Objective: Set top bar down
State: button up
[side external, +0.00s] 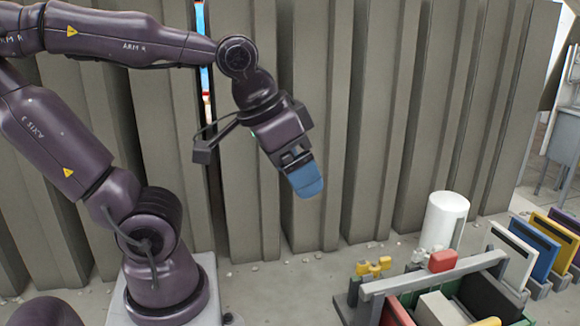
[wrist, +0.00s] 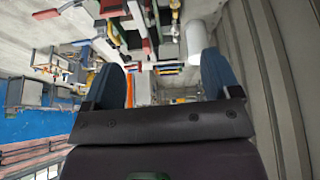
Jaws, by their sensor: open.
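My gripper (side external: 305,182) hangs in mid-air in front of the ribbed wall, tilted down to the right, well above and left of the mould. In the wrist view its two blue fingers (wrist: 162,80) stand apart with nothing held between them. The panel mould (side external: 395,312) has green sides and is cut off by the lower right edge of the side view. A long grey bar (side external: 430,276) lies along its back edge; it looks like the top bar, though I cannot be sure. A red block (side external: 441,261) sits on or just behind this bar. My gripper touches none of these.
A white cylinder (side external: 443,220) stands behind the mould. Small yellow pieces (side external: 374,267) are to its left. White, blue and yellow panels (side external: 540,245) stand in a row at the right. The ribbed wall (side external: 330,120) is close behind my arm. Air around my gripper is clear.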

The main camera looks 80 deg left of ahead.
jog(key=shift+s+d+r+m+t, duration=0.15)
jog(key=shift+s+m+t, duration=0.15)
jog(key=shift+s+m, duration=0.1)
